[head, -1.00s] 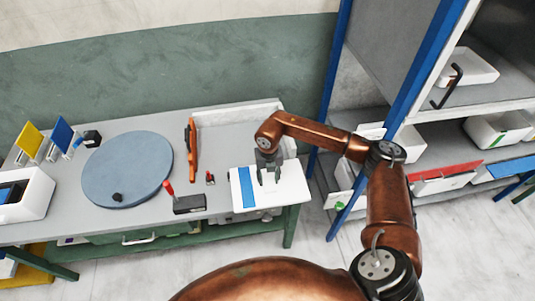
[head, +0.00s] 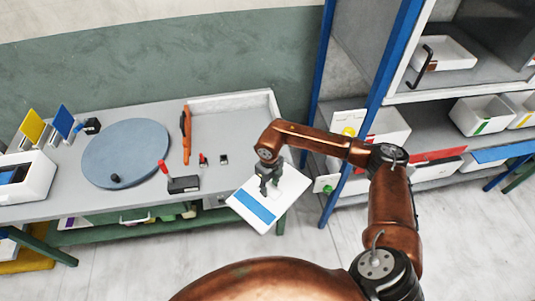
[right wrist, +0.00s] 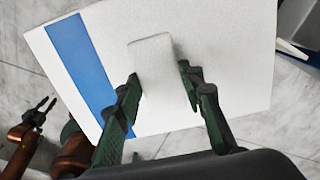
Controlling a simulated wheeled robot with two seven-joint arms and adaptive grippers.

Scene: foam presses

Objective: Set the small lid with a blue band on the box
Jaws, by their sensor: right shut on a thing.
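The white lid with a blue band (head: 255,209) hangs from my right gripper (head: 270,182), turned askew at the bench's front right corner. Its raised white grip block (right wrist: 152,65) sits between the fingers of my right gripper (right wrist: 160,95) in the right wrist view, and the fingers are shut on it. The blue band (right wrist: 82,68) runs along one side of the lid. My left gripper (right wrist: 40,110) shows small at the left of the right wrist view, its fingers apart and empty. I cannot tell which white container is the box.
The grey bench (head: 215,185) bears a blue-grey disc (head: 127,152), a white bin (head: 27,178), a dark block with a red lever (head: 182,184) and an orange-handled tool (head: 186,133). A shelf rack (head: 410,128) with white bins (head: 473,115) stands at the right.

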